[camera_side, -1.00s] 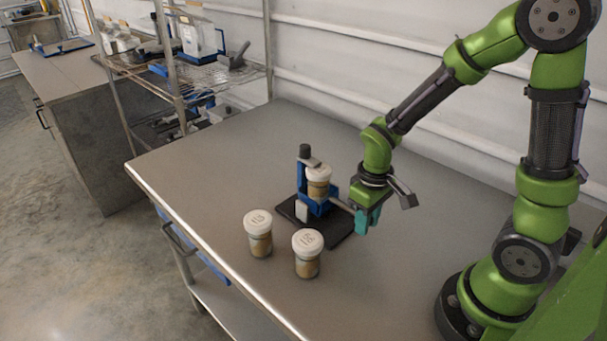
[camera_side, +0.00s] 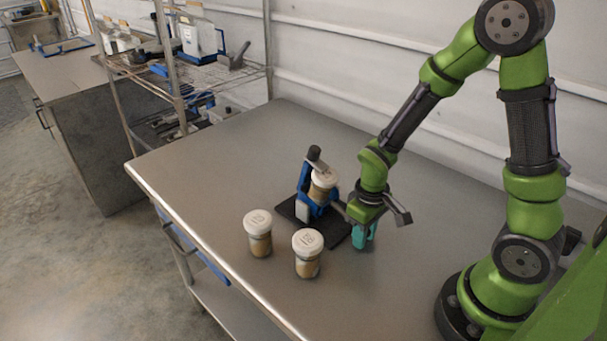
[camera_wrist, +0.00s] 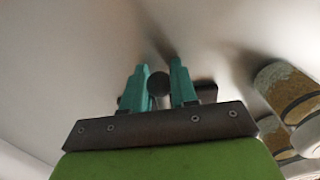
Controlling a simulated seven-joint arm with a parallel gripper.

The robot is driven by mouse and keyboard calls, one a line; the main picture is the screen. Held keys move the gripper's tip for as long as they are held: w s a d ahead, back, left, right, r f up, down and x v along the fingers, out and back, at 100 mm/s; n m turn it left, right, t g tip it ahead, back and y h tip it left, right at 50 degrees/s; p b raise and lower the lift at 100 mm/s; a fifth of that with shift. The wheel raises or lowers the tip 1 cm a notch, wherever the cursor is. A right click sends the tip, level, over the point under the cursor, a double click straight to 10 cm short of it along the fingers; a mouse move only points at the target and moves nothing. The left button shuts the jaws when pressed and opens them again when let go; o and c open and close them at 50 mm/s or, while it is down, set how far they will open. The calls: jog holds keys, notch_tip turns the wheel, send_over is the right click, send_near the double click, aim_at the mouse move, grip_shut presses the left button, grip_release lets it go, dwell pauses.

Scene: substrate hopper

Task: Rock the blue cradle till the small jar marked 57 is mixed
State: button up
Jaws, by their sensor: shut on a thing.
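The blue cradle (camera_side: 304,186) stands on a black base (camera_side: 336,233) on the table. It is tilted to the right in the side view. A white-lidded jar with brown contents (camera_side: 322,187) sits in it, leaning with it; I cannot read its mark. My gripper (camera_side: 362,236) is at the right of the cradle, its teal fingers shut on the cradle's handle. In the wrist view the handle's round dark end (camera_wrist: 159,84) shows between the two fingers.
Two more white-lidded jars, a left one (camera_side: 258,233) and a right one (camera_side: 307,253), stand upright in front of the cradle; the wrist view shows jars at its right edge. A wire shelf (camera_side: 190,75) stands behind the table.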

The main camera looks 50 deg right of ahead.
jog(key=shift+s, duration=0.15)
jog(key=shift+r, duration=2.2)
jog(key=o, duration=0.6)
jog(key=shift+c, duration=0.2)
jog(key=shift+r, duration=3.5)
